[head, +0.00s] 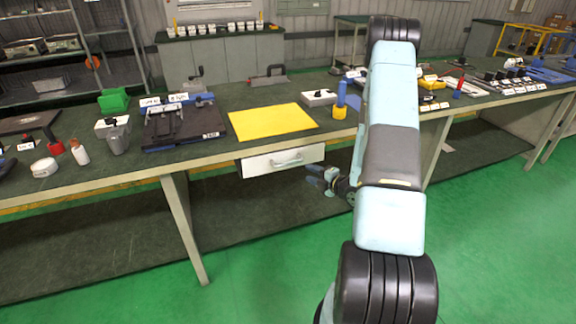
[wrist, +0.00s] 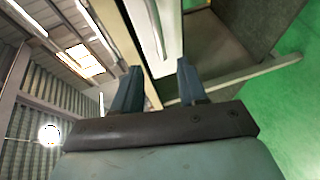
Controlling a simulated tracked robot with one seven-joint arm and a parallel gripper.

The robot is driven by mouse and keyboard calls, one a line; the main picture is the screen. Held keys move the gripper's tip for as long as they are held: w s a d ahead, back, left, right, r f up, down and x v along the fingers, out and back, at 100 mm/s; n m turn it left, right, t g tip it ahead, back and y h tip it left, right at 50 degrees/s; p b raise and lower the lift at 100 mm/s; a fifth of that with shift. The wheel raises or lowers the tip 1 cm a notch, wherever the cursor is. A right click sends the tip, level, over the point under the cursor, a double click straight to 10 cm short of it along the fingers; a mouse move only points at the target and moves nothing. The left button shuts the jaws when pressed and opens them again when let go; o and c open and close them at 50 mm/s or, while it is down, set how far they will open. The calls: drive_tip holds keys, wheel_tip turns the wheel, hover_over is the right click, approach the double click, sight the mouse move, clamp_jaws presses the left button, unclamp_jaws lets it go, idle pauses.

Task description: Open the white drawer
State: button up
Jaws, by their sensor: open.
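The white drawer (head: 255,165) hangs under the front edge of the green-topped workbench, below the yellow mat. Its front looks about level with the bench edge, with no visible gap. A pale bar handle (head: 287,160) is on its front. My gripper (head: 313,176) is in front of the bench, just right of and below the handle, apart from it in the head view. Its fingers are spread and empty. In the wrist view my gripper (wrist: 157,67) shows two blue-grey fingers apart, with a long white surface, likely the drawer, beyond them.
The workbench (head: 225,150) carries a yellow mat (head: 272,121), a blue-and-yellow tool (head: 341,101) and a black device (head: 182,122). A bench leg (head: 185,228) stands left of the drawer. Green floor (head: 500,220) is open in front. My arm hides part of the bench.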

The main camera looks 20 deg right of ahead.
sight(288, 164)
drive_tip(key=x, duration=1.3)
drive_tip(key=shift+w, duration=0.1)
drive_tip(key=shift+f, duration=0.1)
clamp_jaws()
